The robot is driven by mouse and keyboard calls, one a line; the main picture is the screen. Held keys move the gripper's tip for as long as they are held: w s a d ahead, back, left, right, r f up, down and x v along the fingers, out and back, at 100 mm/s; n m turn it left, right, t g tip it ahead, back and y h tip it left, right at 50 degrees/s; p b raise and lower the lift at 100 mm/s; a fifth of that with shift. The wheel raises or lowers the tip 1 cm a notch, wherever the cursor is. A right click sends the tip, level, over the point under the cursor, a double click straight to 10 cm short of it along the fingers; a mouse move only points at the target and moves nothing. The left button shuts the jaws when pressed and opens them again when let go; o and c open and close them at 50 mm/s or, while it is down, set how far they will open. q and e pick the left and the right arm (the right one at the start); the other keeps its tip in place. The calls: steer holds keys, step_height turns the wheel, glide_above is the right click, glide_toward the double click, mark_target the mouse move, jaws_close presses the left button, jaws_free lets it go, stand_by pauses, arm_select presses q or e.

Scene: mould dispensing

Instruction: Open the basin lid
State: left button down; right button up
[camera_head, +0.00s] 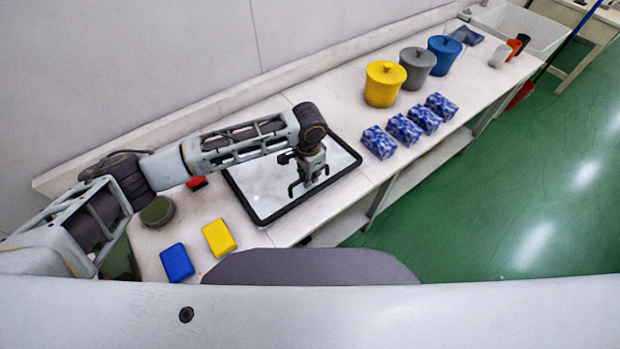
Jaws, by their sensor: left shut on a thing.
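The basin lid (262,188) is a pale, glossy panel with a thick black rim, in the middle of the white counter. It looks about flat; I cannot tell whether any edge is raised. My left gripper (308,184) points down over the panel's middle and is shut on the lid. The held part is small and mostly hidden by the fingers. My left arm crosses above the panel's far side and hides part of its rim. The basin under the panel is hidden. My right gripper is not in view.
Yellow (383,84), grey (417,66) and blue (445,54) lidded pots stand right of the panel, with several blue patterned boxes (404,130) in front. A yellow block (219,238), a blue block (177,262) and a green round container (157,210) are at left.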

arm_select(q)
steer(key=shift+w+a+r+p, duration=0.15)
steer(key=shift+r+p, duration=0.45)
steer(key=shift+r, duration=0.1)
steer(key=shift+w+a+r+p, duration=0.2)
steer(key=shift+r+p, duration=0.25)
steer(key=shift+r, duration=0.15)
steer(key=shift+w+a+r+p, duration=0.1)
steer(key=shift+w+r+p, duration=0.05)
steer(key=shift+r+p, duration=0.4)
steer(key=shift+w+a+r, duration=0.15)
steer(key=shift+w+r, duration=0.1)
steer(key=shift+r, duration=0.65)
steer(key=r, duration=0.1)
steer(key=w+r, duration=0.1)
steer(key=a+r, duration=0.1)
steer(key=shift+w+r, duration=0.25)
steer(key=shift+r, duration=0.05)
steer(key=shift+a+r, duration=0.1)
